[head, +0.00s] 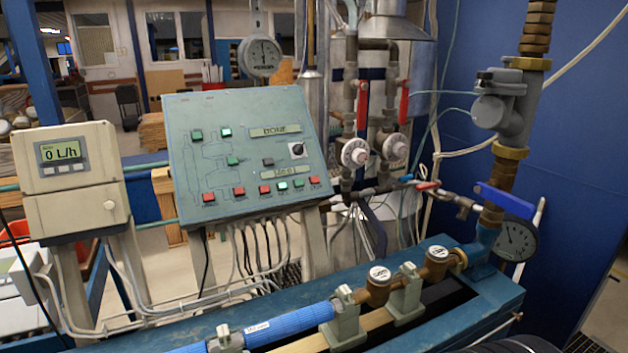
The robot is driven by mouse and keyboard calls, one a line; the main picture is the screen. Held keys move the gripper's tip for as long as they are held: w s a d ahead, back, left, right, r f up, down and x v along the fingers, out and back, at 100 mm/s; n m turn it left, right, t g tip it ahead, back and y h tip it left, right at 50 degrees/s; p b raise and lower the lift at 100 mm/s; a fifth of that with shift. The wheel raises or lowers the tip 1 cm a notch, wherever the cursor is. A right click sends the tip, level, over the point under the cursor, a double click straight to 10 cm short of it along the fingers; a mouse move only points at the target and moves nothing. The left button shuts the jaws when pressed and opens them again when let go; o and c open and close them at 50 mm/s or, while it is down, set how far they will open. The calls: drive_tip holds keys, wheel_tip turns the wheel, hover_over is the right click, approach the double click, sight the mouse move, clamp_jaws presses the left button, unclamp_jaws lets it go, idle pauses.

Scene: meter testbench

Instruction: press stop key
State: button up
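A sloped grey-green control panel (215,110) stands left of centre in the head view. Along its lower edge runs a row of keys with several red ones, among them a far-left red key (208,197), a middle red key (239,191) and a far-right red key (315,180). The key labels are too small to read, so I cannot tell which is the stop key. My gripper is not in view.
A beige flow meter box (65,158) reading 0 L/h stands left of the panel. Valves with red handles (362,105), pipes and a round gauge (517,240) stand to the right. A blue pipe (290,325) with brass meters crosses the bench in front. Cables hang below the panel.

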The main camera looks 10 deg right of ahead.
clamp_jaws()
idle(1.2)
